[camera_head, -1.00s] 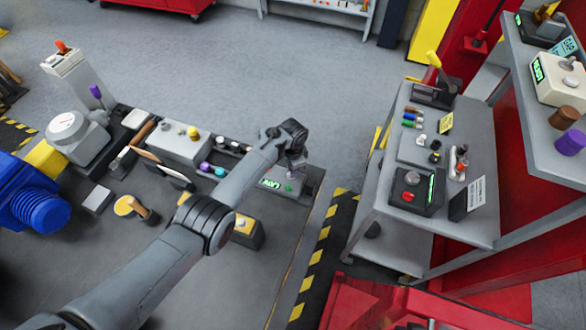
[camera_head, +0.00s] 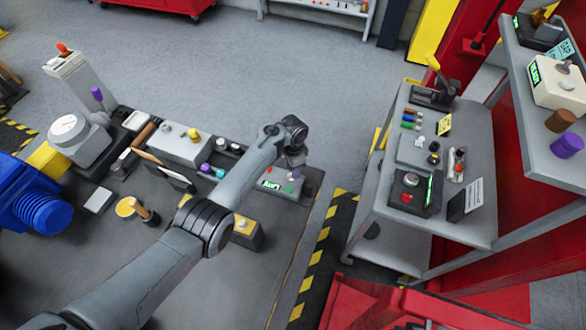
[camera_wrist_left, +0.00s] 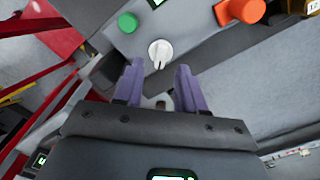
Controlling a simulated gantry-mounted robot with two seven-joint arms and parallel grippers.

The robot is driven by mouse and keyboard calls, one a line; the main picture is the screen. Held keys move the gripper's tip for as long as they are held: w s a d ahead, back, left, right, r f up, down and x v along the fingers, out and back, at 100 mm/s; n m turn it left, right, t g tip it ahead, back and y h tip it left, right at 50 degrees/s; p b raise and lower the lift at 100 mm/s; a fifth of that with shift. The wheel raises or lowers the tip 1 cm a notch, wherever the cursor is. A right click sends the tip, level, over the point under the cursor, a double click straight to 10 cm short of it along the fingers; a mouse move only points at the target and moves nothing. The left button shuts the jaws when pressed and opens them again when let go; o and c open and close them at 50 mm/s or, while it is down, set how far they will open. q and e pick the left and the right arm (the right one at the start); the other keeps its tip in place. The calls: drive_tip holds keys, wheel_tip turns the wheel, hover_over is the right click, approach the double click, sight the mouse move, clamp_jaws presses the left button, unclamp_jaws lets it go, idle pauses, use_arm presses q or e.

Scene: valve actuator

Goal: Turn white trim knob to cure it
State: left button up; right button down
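The white trim knob (camera_wrist_left: 160,50) shows in the left wrist view on a grey panel, a round dial with a raised pointer ridge. My left gripper (camera_wrist_left: 156,72) has its two purple fingers apart, with nothing between them. The knob lies just beyond the fingertips, roughly centred on the gap; the fingers do not appear to touch it. In the head view my left gripper (camera_head: 294,172) is over the right end of a grey box with a green display (camera_head: 270,184). The knob cannot be made out there. My right gripper is in neither view.
A green button (camera_wrist_left: 127,22) and an orange-red knob (camera_wrist_left: 247,10) flank the white knob. A yellow box (camera_head: 246,232) stands in front of the display box. A grey cart (camera_head: 465,228) with controls is at the right. Bare floor (camera_head: 280,75) lies behind the bench.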

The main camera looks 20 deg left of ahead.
use_arm(q)
wheel_tip(320, 180, up, 8)
drive_tip(key=p, duration=0.1)
drive_tip(key=shift+r, duration=0.15)
idle(0.5)
